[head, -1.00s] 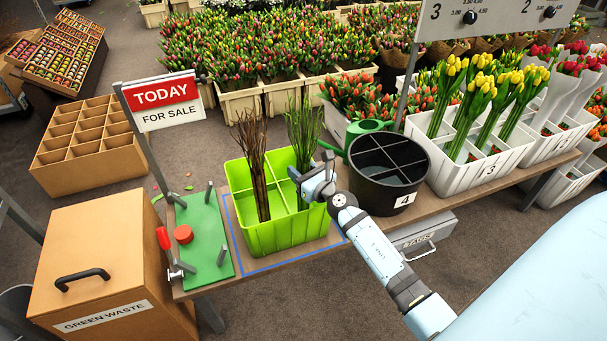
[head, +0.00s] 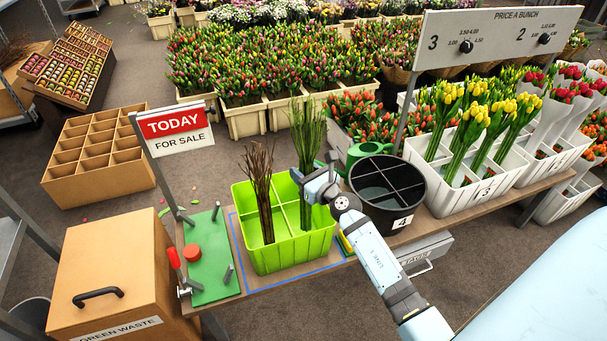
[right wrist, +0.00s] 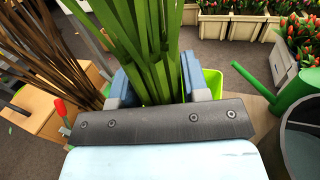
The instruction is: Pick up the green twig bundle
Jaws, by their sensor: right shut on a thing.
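The green twig bundle (head: 306,125) stands upright in the right part of the divided lime-green crate (head: 285,262). It sits higher than the brown twig bundle (head: 262,190) beside it, and its lower end still shows within the crate's outline. My right gripper (head: 313,170) is shut on the green twig bundle. In the right wrist view the green stems (right wrist: 150,45) pass between the two blue-grey fingers (right wrist: 157,88). My left gripper is not in view.
A black divided bucket (head: 387,190) marked 4 and a green watering can (head: 368,151) stand close right of the gripper. A green board (head: 208,262) with pegs lies left of the crate. A sale sign (head: 175,128) rises behind it.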

